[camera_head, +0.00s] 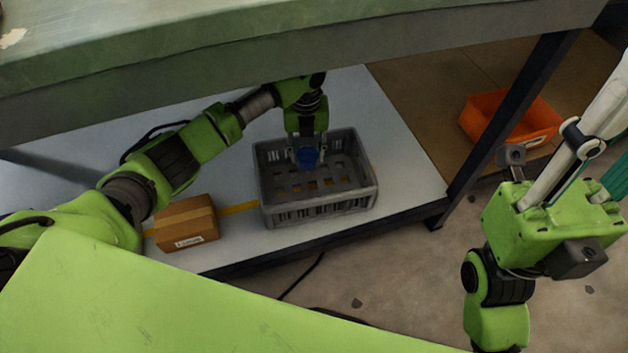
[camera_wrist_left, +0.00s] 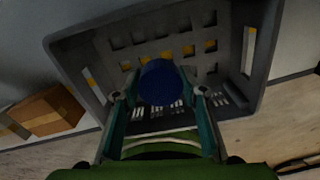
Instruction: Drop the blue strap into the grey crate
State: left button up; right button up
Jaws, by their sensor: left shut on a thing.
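My left gripper (camera_head: 307,150) comes down over the grey crate (camera_head: 318,215) on the lower shelf. It is shut on the blue strap (camera_head: 307,157), which shows as a small dark blue piece between the fingertips. In the left wrist view the strap (camera_wrist_left: 160,82) looks like a rounded blue bundle held between both fingers, with the crate (camera_wrist_left: 75,55) behind and around it. The strap is over the crate's opening. I cannot tell how far it is above the crate floor. The crate has slotted walls and looks empty otherwise.
A brown cardboard box (camera_head: 186,223) stands left of the crate and also shows in the left wrist view (camera_wrist_left: 46,110). The green-grey bench top (camera_head: 250,30) overhangs the shelf (camera_head: 400,165). A dark bench leg (camera_head: 510,115) and an orange bin (camera_head: 510,120) stand to the right.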

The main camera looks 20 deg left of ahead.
pick_arm(q)
jog(key=o, duration=1.2)
notch_tip(320, 180, up, 12)
